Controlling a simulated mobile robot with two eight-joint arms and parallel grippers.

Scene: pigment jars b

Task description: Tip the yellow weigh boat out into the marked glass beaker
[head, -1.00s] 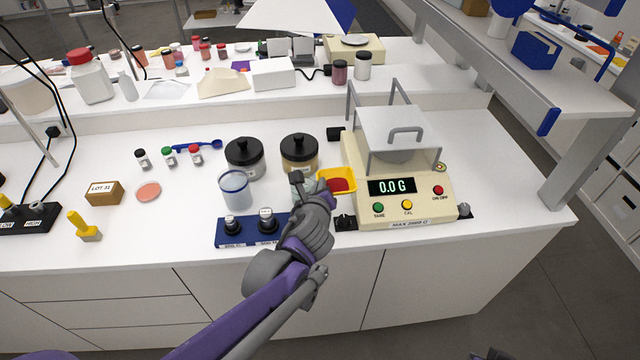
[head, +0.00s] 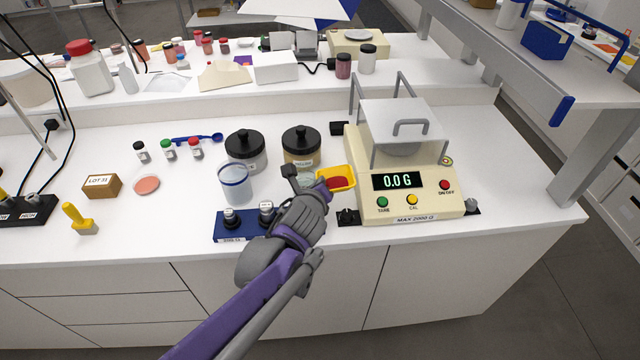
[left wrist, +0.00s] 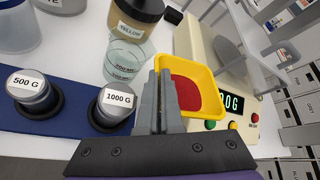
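The yellow weigh boat (head: 349,172) holds red powder and looks about level. My left gripper (head: 306,181) is shut on its left wall; the wrist view shows the fingers (left wrist: 160,95) closed together at the yellow rim (left wrist: 207,57). The clear glass beaker (left wrist: 122,58), with printed graduations, stands just left of and behind the boat. In the head view the beaker is mostly hidden behind my gripper. The boat is beside the beaker, between it and the balance. My right gripper is not in view.
The cream balance (head: 405,207) reads 0.0 and stands close right of the boat. Black-lidded jars (head: 245,151) (head: 301,147) stand behind. A blue-rimmed cup (head: 235,185) and a blue weight stand (head: 232,238) are at left.

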